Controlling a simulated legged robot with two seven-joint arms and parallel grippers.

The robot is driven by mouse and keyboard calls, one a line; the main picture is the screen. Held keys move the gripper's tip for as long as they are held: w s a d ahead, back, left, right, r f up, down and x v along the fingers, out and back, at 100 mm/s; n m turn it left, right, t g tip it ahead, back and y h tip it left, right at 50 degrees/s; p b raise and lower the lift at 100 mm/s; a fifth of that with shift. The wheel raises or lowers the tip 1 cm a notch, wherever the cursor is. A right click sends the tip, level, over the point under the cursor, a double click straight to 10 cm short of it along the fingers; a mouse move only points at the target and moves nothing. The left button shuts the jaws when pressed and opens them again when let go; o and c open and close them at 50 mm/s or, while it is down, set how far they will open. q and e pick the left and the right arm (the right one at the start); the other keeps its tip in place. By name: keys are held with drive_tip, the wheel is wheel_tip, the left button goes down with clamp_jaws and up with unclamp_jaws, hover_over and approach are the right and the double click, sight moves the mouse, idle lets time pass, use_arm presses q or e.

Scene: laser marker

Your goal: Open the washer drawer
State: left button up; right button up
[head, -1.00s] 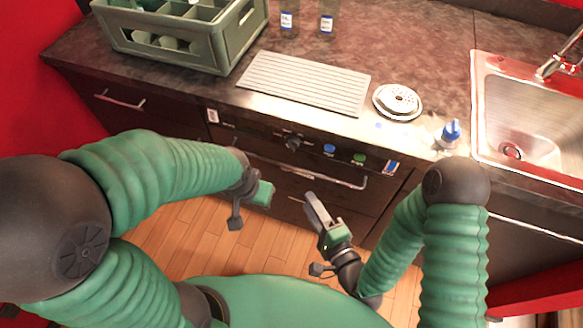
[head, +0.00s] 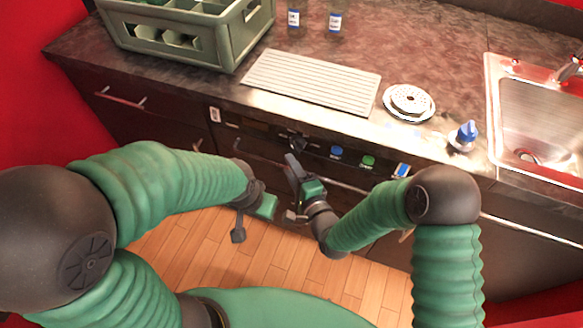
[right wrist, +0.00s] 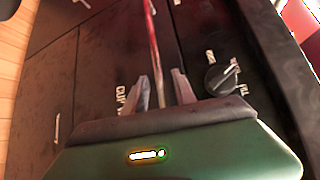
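The washer (head: 225,142) is the dark appliance under the counter, with a knob and blue and green buttons along its top strip. Its drawer front lies below that strip and looks shut. The long metal handle (head: 258,155) runs across it, partly hidden by my right gripper (head: 288,191). In the right wrist view the handle (right wrist: 155,50) runs between the two spread fingers of the right gripper (right wrist: 160,88), with no clear grip on it. My left gripper (head: 252,217) hangs open and empty left of the right one, below the handle.
A green crate (head: 232,45) stands on the counter at the back left. A ribbed draining board (head: 312,80), a round white strainer (head: 409,102) and a blue-capped bottle (head: 464,136) lie near the front edge. The sink (head: 540,110) is at right. The floor below is clear.

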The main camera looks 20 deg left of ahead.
clamp_jaws()
drive_tip(key=shift+s+f, duration=0.1)
drive_tip(key=shift+f, duration=0.1)
idle(1.1)
